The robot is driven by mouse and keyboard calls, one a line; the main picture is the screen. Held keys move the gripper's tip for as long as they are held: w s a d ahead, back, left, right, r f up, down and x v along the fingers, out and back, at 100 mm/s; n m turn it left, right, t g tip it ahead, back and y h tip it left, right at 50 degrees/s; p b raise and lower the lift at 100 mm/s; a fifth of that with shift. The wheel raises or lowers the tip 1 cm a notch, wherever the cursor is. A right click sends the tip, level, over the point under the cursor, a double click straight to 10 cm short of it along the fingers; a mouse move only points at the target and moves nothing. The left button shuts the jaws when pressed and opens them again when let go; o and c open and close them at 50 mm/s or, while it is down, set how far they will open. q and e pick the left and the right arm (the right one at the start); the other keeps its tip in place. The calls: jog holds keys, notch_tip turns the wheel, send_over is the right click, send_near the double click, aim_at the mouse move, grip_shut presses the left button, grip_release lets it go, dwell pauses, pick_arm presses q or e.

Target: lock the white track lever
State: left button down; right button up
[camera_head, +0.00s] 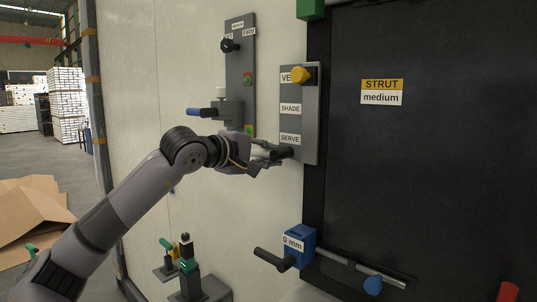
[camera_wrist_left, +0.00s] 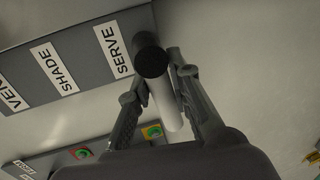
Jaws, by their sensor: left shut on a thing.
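The white lever (camera_wrist_left: 165,100) shows in the left wrist view as a white bar with a dark round end, beside the SERVE label (camera_wrist_left: 118,50). My left gripper (camera_wrist_left: 158,82) has its two fingers on either side of this bar and is shut on it. In the head view my left gripper (camera_head: 273,153) is at the lower part of a grey panel (camera_head: 312,125), just under its SERVE label; the fingers hide most of the lever there. The panel also bears a SHADE label and a partly covered label beginning VE. My right gripper is not in view.
A yellow knob (camera_head: 301,75) sits atop the panel. Left of it is another grey panel (camera_head: 240,60) with a black knob and a blue-handled lever (camera_head: 201,112). Below are a blue block (camera_head: 299,243) marked 0 mm and a green-and-black fixture (camera_head: 188,265). A dark door (camera_head: 440,170) fills the right.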

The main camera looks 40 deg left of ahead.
pick_arm(q)
jog(key=shift+a+r, duration=0.15)
jog(key=shift+r, duration=0.4)
jog(key=c, duration=1.8)
grip_release()
jog(key=shift+o, duration=1.4)
jog(key=shift+f, duration=0.2)
jog(key=shift+o, duration=0.2)
jog(key=shift+d, duration=0.2)
jog(key=shift+f, duration=0.15)
jog(key=v, duration=1.2)
jog(key=shift+s, duration=0.1)
